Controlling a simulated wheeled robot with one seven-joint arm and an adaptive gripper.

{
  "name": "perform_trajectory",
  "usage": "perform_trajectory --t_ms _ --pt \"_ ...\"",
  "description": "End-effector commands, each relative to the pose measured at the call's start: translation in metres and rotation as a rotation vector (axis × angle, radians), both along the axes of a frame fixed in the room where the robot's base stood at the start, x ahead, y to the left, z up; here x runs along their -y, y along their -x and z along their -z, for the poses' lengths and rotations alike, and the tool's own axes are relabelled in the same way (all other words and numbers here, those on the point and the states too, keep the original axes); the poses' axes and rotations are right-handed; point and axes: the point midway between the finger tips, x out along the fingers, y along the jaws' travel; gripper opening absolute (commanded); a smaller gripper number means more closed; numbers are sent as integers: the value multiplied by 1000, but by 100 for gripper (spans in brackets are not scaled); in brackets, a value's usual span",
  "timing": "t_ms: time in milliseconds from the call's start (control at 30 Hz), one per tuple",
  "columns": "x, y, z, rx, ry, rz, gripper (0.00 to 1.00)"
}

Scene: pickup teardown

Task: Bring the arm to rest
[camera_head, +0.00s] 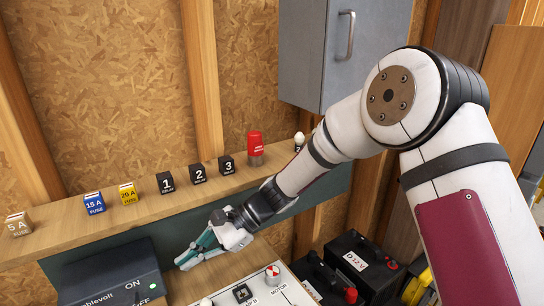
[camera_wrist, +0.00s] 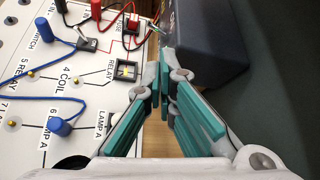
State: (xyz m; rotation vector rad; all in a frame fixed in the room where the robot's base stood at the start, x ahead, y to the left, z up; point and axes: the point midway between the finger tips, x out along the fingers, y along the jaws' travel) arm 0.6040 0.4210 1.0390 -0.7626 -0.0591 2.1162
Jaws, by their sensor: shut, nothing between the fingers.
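My gripper (camera_head: 200,253) is at the end of my white arm, low in front of the shelf and above the bench. It also shows in the wrist view (camera_wrist: 166,92), where its teal-padded fingers come together at the tips with nothing between them. It is beside the dark power box (camera_head: 108,277) and close to the white circuit panel (camera_head: 272,285). In the wrist view the fingers hang between the panel (camera_wrist: 25,100) on the left and the dark box (camera_wrist: 210,42) on the right. My arm reaches in from the right, bent at the elbow.
A wooden shelf (camera_head: 55,238) holds several fuse blocks, numbered relay blocks and a red lamp (camera_head: 255,148). A grey cabinet (camera_head: 310,50) hangs above. Black batteries (camera_head: 362,262) stand right of the panel. Blue leads (camera_wrist: 35,75) lie over the panel.

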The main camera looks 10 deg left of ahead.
Motion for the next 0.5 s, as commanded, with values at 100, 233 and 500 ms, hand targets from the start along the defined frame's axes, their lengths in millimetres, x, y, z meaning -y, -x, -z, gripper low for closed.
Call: perform_trajectory --t_ms 100,233,500 --pt "20 -1 -17 83 24 -25 0" --pt "59 0 -43 235 78 -78 0" --pt "155 14 -95 552 229 -189 0"
